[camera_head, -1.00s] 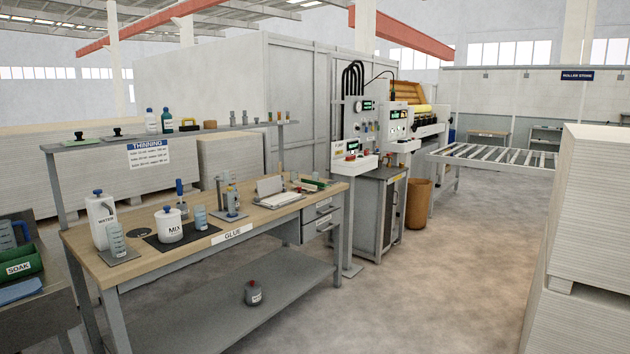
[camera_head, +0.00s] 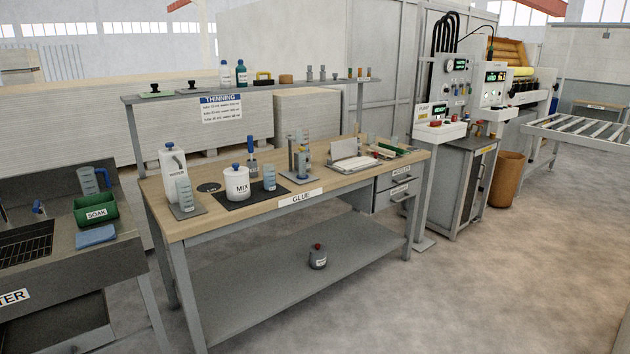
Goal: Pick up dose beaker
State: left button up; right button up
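No label marks a dose beaker, so I cannot tell which vessel it is. One clear blue graduated beaker (camera_head: 185,195) stands upright on a grey pad at the bench's left, in front of the white WATER jug (camera_head: 174,165). A second similar beaker (camera_head: 270,178) stands on the black mat just right of the white MIX pot (camera_head: 236,184). A taller measuring vessel (camera_head: 302,163) stands on a grey stand farther right. Neither of my grippers shows in the head view.
The wooden GLUE bench (camera_head: 345,184) has a lower shelf with a grey can (camera_head: 318,257). A sink (camera_head: 30,245) with a green SOAK tub (camera_head: 97,213) and a blue jug stands left. A raised shelf (camera_head: 300,86) runs behind. The floor in front is clear.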

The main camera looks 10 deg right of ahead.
aim_at(395, 140)
jog(key=i+l+z, duration=0.35)
jog(key=i, duration=0.65)
jog(key=i+l+z, duration=0.1)
jog(key=i+z, duration=0.25)
jog(key=i, duration=0.7)
